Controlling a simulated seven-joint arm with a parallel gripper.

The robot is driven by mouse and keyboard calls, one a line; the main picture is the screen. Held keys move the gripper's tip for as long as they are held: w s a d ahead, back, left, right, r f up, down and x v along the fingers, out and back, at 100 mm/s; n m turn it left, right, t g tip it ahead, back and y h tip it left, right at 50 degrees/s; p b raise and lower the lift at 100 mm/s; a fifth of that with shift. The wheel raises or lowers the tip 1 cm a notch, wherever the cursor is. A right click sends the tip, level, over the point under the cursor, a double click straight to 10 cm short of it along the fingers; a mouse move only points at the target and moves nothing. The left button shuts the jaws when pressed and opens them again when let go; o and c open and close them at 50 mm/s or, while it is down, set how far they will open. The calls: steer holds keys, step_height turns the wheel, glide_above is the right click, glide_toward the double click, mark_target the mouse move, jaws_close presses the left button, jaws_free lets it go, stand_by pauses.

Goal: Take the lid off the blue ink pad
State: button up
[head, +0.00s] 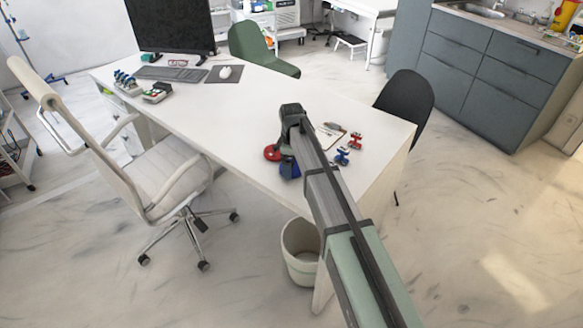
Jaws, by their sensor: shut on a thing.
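The blue ink pad (289,168) shows as a small dark blue shape at the table's near edge, partly covered by my arm. My gripper (287,152) points down over it and is shut on its lid; the fingertips are mostly hidden. I cannot tell whether the lid is apart from the pad's base. A round red thing (272,153), perhaps a red ink pad, lies just left of the blue one.
A stamp rack (127,84), another tray (157,93), keyboard (171,74) and monitor (171,26) stand at the far left. The white table's (225,115) middle is clear.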

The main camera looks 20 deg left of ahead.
step_height(320, 180, up, 9)
steer(key=shift+f, duration=0.1)
steer(key=shift+w+d+r, duration=0.15)
steer(key=shift+r, duration=0.15)
steer(key=shift+w, duration=0.35)
steer(key=w+a+m, duration=0.1)
steer(key=w+a, duration=0.4)
steer(key=w, duration=0.5)
steer(key=w+a+m, duration=0.1)
steer(key=w+a, duration=0.4)
steer(key=w, duration=0.5)
steer(key=shift+s+d+f+m, duration=0.1)
steer(key=shift+f+m, duration=0.45)
steer(key=shift+f, duration=1.9)
steer(key=shift+s+d+f+m, duration=0.1)
steer(key=shift+f+m, duration=0.45)
steer(key=shift+f, duration=1.85)
steer(key=shift+f, duration=0.15)
